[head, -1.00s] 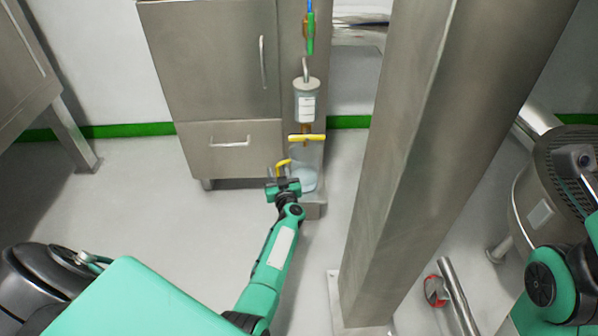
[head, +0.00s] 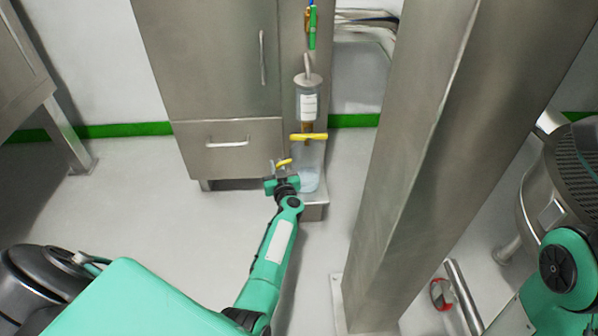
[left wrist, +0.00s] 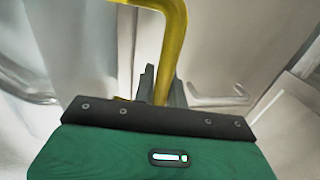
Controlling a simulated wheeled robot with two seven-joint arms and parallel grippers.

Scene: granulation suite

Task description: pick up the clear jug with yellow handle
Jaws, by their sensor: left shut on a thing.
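The clear jug (head: 309,178) stands on a small steel ledge below a filter-like canister, in the middle of the head view. Its yellow handle (head: 285,162) shows just above my left gripper (head: 281,179). In the left wrist view the yellow handle (left wrist: 173,50) runs down between the fingers of my left gripper (left wrist: 161,88), which is shut on it. My gripper hides part of the jug's left side in the head view. Part of my right arm shows at the lower right, but its gripper is out of view.
The canister (head: 308,95) with a yellow bar valve (head: 309,137) hangs directly over the jug. A steel cabinet (head: 215,75) stands left of it. A thick steel column (head: 405,170) rises to the right. A round steel vessel (head: 560,180) stands far right. The floor left of my arm is clear.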

